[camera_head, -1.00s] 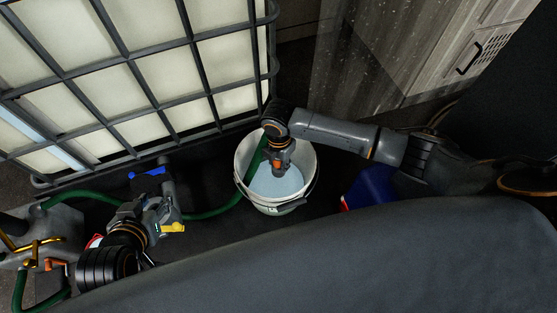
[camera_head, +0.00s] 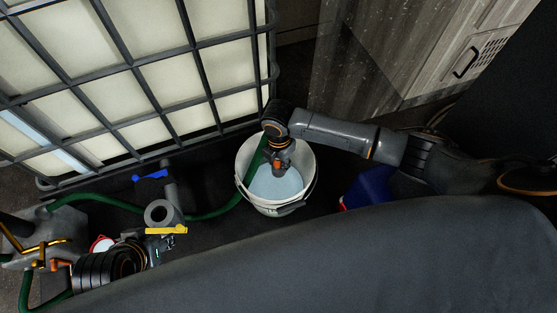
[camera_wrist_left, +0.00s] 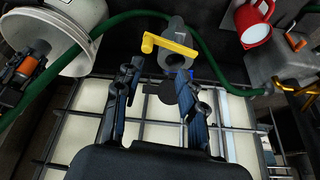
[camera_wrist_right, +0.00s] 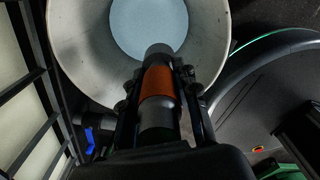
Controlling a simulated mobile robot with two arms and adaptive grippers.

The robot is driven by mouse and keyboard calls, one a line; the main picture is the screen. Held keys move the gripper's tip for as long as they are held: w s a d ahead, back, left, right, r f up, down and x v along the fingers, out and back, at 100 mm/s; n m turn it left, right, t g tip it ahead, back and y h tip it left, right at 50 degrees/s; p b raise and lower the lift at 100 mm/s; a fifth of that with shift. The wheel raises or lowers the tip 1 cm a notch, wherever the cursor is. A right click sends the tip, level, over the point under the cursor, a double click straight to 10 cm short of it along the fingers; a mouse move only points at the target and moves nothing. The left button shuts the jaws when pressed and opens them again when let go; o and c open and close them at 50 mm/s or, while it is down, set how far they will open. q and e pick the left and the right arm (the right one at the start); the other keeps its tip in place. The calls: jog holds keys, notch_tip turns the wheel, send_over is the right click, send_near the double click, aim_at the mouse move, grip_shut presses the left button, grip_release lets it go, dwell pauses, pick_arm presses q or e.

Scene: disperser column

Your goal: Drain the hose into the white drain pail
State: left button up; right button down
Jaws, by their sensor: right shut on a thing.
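The white drain pail (camera_head: 300,190) stands on the dark floor, pale blue inside at the bottom. My right gripper (camera_head: 277,160) is over it, shut on the hose end, a grey nozzle with an orange band (camera_wrist_right: 160,85) that points into the pail. Whether liquid flows cannot be told.
A caged white tank (camera_head: 130,90) stands behind, with a blue handle (camera_head: 150,174) near its foot. A grey machine with brass pipes (camera_head: 50,235) and a red-and-white vessel (camera_head: 102,244) are at left. A blue container (camera_head: 370,188) stands right of the pail.

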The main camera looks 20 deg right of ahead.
jog(key=shift+r+p, duration=0.35)
jog(key=shift+r, duration=0.05)
jog(key=shift+r+p, duration=0.75)
jog(key=shift+p, duration=0.05)
jog(key=shift+r+p, duration=0.7)
jog(key=shift+p, duration=0.1)
jog(key=shift+r+p, duration=0.5)
jog(key=shift+p, duration=0.05)
jog(key=shift+r+p, duration=0.6)
jog(key=shift+p, duration=0.1)
jog(key=shift+r+p, duration=0.55)
jog(key=shift+p, duration=0.05)
jog(key=shift+r+p, duration=0.35)
jog(key=shift+p, duration=0.05)
jog(key=shift+r+p, duration=0.35)
jog(key=shift+p, duration=0.05)
pick_arm(q)
jog(key=s+f+g, duration=0.1)
jog(key=s+f, duration=0.2)
jog(key=f, duration=0.5)
jog(key=s+a+f+g, duration=0.1)
jog(key=s+f, duration=0.2)
jog(key=f, duration=0.6)
jog(key=s+f+g, duration=0.1)
jog(key=s+f, duration=0.2)
jog(key=f, duration=0.6)
jog(key=shift+s+a+p, duration=0.2)
jog(key=shift+s+p, duration=0.15)
pick_arm(e)
jog(key=shift+r, duration=0.3)
